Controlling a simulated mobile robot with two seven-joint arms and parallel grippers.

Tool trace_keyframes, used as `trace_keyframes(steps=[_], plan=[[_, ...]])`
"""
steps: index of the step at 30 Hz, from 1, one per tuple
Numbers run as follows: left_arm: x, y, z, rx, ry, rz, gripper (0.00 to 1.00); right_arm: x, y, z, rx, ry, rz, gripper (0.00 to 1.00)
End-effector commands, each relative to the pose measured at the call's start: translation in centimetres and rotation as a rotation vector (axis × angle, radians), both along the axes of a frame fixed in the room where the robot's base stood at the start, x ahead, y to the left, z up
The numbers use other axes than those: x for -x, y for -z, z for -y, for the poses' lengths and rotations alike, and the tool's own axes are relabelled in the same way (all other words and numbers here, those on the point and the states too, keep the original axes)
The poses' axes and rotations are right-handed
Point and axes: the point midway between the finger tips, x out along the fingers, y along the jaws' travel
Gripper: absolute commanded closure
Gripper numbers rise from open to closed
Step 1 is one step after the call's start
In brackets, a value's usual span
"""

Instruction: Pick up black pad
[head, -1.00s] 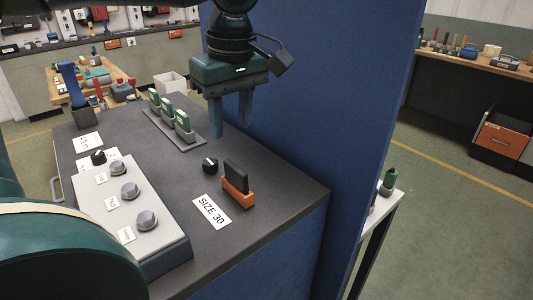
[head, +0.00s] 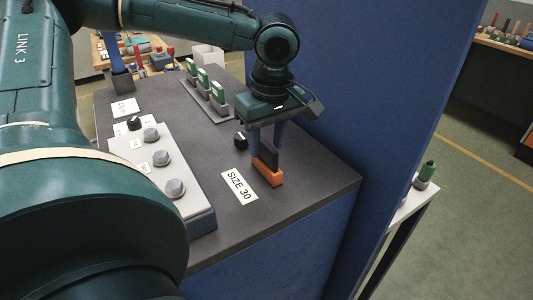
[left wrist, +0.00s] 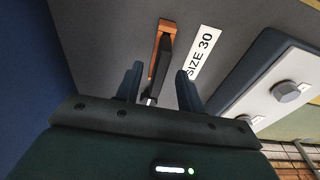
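The black pad (head: 267,157) stands upright in a small orange holder (head: 271,177) on the grey bench top, beside the "SIZE 30" label (head: 239,187). My left gripper (head: 267,143) is open and points down just above the pad. In the left wrist view the black pad (left wrist: 161,62) shows between the two spread fingers of my left gripper (left wrist: 160,78), with a gap on each side. The orange holder (left wrist: 165,27) shows there too. My right gripper is not in view.
A black knob (head: 241,140) stands close behind the pad. A grey box with several knobs (head: 192,200) lies to the left. A rack with green-topped pieces (head: 216,108) stands further back. A tall blue panel (head: 370,80) rises close on the right.

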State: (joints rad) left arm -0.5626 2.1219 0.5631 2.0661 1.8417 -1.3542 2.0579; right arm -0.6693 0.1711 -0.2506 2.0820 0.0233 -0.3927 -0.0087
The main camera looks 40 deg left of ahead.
Motion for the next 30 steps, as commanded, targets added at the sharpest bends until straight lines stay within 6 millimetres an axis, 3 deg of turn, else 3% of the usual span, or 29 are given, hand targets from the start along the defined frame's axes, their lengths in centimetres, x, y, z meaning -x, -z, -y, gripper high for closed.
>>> trace_keyframes(steps=[4, 12, 26, 30], plan=[[-0.1, 1.8, -0.2, 0.000, 0.001, -0.002, 0.62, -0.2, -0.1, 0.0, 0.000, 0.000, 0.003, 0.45], [-0.1, 2.0, -0.2, -0.001, 0.000, 0.001, 0.62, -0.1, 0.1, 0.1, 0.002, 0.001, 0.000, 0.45], [-0.1, 2.0, -0.2, -0.001, 0.000, 0.001, 0.99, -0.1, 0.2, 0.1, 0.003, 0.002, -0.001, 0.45], [-0.1, 2.0, -0.2, -0.001, 0.000, 0.001, 1.00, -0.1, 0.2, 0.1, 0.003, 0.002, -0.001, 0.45]])
